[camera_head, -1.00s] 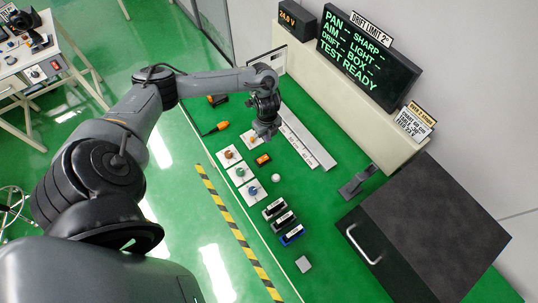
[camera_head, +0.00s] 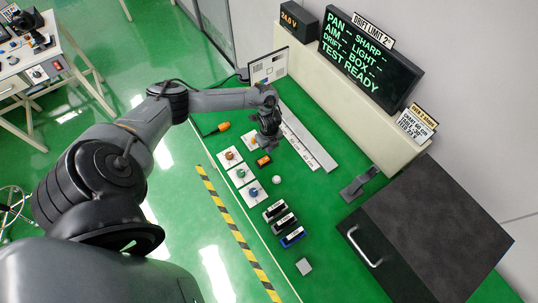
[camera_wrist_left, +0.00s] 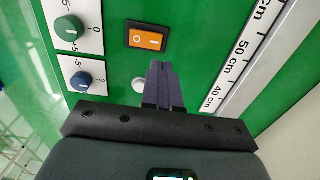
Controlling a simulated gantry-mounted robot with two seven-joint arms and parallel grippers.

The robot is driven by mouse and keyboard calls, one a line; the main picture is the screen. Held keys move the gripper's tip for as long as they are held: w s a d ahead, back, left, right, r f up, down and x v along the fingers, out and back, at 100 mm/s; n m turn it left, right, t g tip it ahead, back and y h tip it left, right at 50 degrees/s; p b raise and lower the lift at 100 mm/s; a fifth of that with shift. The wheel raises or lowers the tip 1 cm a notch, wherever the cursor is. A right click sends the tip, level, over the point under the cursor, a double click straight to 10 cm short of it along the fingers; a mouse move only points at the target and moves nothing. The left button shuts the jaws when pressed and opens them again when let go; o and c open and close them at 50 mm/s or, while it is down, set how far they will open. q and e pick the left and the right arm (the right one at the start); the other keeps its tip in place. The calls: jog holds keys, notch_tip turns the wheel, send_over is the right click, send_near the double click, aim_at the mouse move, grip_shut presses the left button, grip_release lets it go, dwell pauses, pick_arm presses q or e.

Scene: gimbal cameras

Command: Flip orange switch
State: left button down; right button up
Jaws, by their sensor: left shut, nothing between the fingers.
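The orange switch (camera_head: 263,161) is a small orange rocker in a black frame on the green bench, to the right of a row of knobs. It shows larger in the left wrist view (camera_wrist_left: 147,38), with white marks on its face. My left gripper (camera_head: 268,146) is shut and empty, just above the switch in the head view. In the left wrist view its fingertips (camera_wrist_left: 161,66) point at the switch from just below its lower right edge. I cannot tell whether they touch the bench. My right gripper is in neither view.
White plates carry an orange, a green (camera_wrist_left: 68,28) and a blue knob (camera_wrist_left: 82,80). A white round button (camera_head: 276,180), several labelled blocks and a grey square lie nearer. A long ruler strip (camera_head: 308,144) runs to the right. A dark box (camera_head: 430,225) with a handle stands at right.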

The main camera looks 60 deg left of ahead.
aim_at(269, 158)
pick_arm(q)
jog(key=shift+f, duration=3.2)
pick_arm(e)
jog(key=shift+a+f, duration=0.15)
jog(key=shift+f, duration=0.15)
